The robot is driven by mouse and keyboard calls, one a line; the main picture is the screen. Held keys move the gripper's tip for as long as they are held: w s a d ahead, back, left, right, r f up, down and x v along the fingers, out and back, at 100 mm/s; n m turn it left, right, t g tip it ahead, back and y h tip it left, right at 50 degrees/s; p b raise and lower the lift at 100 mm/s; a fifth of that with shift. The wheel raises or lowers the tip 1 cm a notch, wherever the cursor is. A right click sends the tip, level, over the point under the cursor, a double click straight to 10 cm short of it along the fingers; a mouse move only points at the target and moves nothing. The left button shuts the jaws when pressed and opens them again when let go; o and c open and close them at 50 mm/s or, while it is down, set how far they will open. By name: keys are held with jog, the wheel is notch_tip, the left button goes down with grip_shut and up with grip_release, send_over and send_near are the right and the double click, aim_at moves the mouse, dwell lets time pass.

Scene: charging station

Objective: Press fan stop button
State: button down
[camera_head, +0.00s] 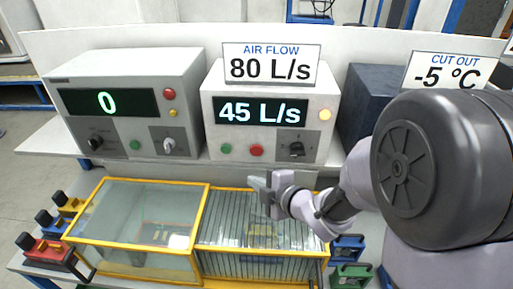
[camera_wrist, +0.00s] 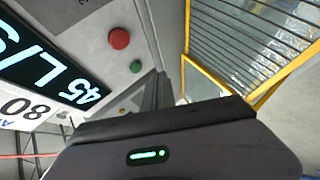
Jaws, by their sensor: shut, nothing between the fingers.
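The air-flow unit (camera_head: 270,83) is a light box whose green display reads 45 L/s. Low on its front are a green button (camera_head: 226,148), a red button (camera_head: 256,150) to its right and a black knob (camera_head: 297,149). The red button also shows in the wrist view (camera_wrist: 119,39), with the green button (camera_wrist: 136,66) beside it. My gripper (camera_head: 257,183) is shut and empty. In the wrist view, the dark gripper body fills the lower part.
A unit reading 0 (camera_head: 107,102) stands left, with its own red button (camera_head: 169,94). A dark box (camera_head: 369,91) stands right, partly hidden by my arm. Below is a yellow-framed glass case (camera_head: 130,221) beside a grille (camera_head: 225,222). An 80 L/s sign (camera_head: 271,64) tops the air-flow unit.

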jog(key=p, duration=0.3)
send_near(251, 154)
jog(key=w+a+f, duration=0.1)
jog(key=a+f, duration=0.1)
jog(key=a, duration=0.1)
jog(key=shift+w+a+f, duration=0.1)
jog(key=shift+w+f, duration=0.2)
jog(key=shift+w, duration=0.5)
dwell(1.1)
jog(key=shift+w, duration=0.4)
jog(key=shift+w, duration=0.35)
dwell(0.6)
jog(key=shift+s+b, duration=0.1)
jog(key=shift+b, duration=0.25)
jog(key=shift+s+b, duration=0.35)
jog(key=shift+s, duration=0.3)
